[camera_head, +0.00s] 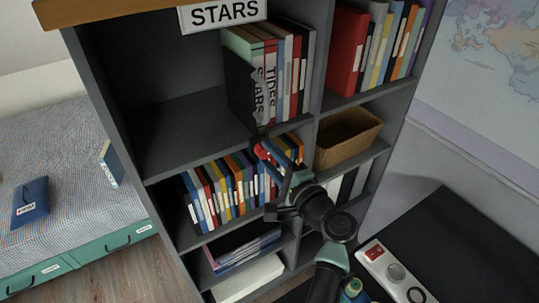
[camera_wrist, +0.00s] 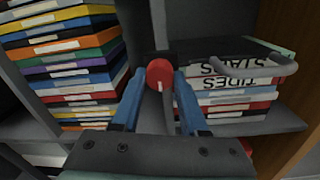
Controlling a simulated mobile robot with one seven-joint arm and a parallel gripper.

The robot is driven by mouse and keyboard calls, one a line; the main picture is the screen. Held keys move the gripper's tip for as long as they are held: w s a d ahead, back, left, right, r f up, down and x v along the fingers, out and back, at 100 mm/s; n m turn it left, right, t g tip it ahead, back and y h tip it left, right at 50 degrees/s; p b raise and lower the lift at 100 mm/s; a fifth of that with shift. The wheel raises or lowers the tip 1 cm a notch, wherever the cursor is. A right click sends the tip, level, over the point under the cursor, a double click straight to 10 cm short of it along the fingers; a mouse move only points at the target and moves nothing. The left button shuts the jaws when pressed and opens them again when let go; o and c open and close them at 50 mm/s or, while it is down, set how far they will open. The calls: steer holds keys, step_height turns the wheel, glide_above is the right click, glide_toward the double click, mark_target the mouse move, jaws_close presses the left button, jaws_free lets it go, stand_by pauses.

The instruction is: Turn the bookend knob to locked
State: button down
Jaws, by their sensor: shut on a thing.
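A round red knob (camera_wrist: 160,74) sits on a dark block in the wrist view, with a grey bar running from it toward the camera. The blue fingers of my gripper (camera_wrist: 158,82) are on either side of it, shut on it. In the head view, the red knob (camera_head: 261,152) shows at my gripper (camera_head: 272,158), by the shelf edge below the upper books. A black bookend-like panel (camera_head: 238,88) stands against the left end of those books. Any locked mark on the knob cannot be read.
Books marked TIDES (camera_head: 270,92) and STARS stand on the shelf beside the panel. A curved grey handle (camera_wrist: 255,69) juts out on the right in the wrist view. A lower row of books (camera_head: 225,190) and a wicker basket (camera_head: 347,138) are nearby. The upper-left compartment has bare room.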

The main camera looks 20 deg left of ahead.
steer(key=shift+c, duration=2.2)
jaws_free()
steer(key=b+v, duration=0.1)
steer(key=v, duration=1.2)
